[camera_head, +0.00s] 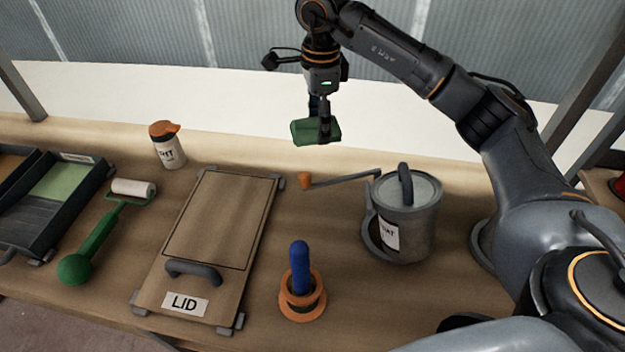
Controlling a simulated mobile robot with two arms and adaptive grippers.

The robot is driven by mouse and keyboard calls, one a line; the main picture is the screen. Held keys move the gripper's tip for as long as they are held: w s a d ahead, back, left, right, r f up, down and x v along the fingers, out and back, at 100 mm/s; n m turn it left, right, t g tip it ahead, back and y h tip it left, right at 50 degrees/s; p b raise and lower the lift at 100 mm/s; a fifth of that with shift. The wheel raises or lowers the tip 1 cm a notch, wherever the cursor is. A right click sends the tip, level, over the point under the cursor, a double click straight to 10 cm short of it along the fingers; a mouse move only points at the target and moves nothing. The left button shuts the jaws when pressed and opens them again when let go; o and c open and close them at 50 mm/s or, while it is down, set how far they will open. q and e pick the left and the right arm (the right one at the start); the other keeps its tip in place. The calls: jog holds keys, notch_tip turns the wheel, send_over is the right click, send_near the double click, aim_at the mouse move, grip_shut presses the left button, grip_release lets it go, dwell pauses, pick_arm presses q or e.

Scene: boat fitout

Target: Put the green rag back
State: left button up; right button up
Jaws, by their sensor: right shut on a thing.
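The green rag (304,132) is a small folded block held in the air above the back part of the bench. My right gripper (323,128) points down and is shut on it. The rag hangs clear of the bench top, behind the crank handle and to the right of the lid board. My left gripper is not in view.
The bench (330,215) holds a lid board (222,225) with a handle, a grey pot (414,222), a blue-handled tool in an orange ring (301,270), a green roller (101,238), an orange-capped bottle (168,150) and a dark tray (92,184) at left.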

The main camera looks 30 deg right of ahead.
jog(key=shift+w+f, duration=0.1)
jog(key=shift+f, duration=0.85)
jog(key=shift+s+a+f+b, duration=0.1)
jog(key=shift+s+f+b, duration=0.2)
jog(key=shift+f, duration=0.25)
jog(key=shift+s+f+b, duration=0.15)
jog(key=shift+f+b, duration=0.25)
jog(key=shift+f, duration=0.15)
notch_tip(320, 180, down, 13)
jog(key=shift+w+r, duration=0.1)
jog(key=shift+r, duration=0.1)
jog(key=shift+f, duration=0.1)
jog(key=shift+f, duration=0.1)
jog(key=o, duration=1.3)
jog(key=shift+o, duration=0.2)
